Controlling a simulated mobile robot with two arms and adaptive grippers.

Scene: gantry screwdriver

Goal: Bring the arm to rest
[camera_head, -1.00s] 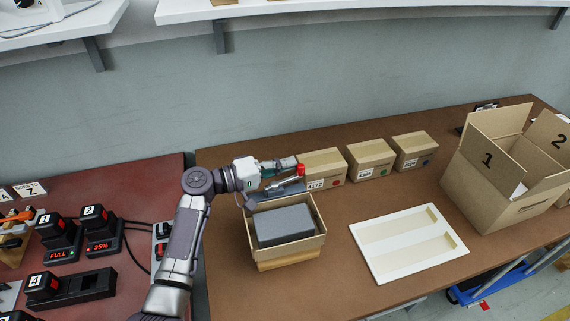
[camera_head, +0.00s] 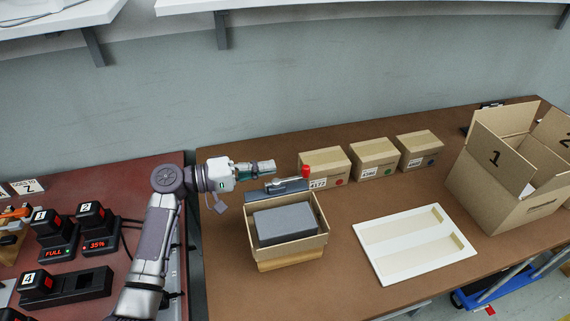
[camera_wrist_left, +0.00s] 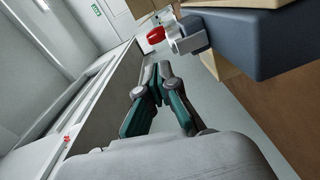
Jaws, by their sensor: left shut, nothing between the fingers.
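My left gripper (camera_head: 272,166) is shut and empty, at the end of my left arm. In the head view it points right, above and behind an open cardboard box with a grey block. In the left wrist view its two green-and-black fingers (camera_wrist_left: 157,88) meet at the tips with nothing between them. A dark grey device with a red knob (camera_head: 305,172) stands behind that box, just right of the fingertips. The red knob also shows in the left wrist view (camera_wrist_left: 155,35), apart from the fingers. My right gripper is not in view.
The open box (camera_head: 322,241) holds a grey block (camera_head: 285,223). Three closed cartons (camera_head: 375,158) stand along the back. A white tray (camera_head: 455,258) lies to the right, near a large open box (camera_head: 484,185). Chargers with batteries (camera_head: 90,219) are on the red table at left.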

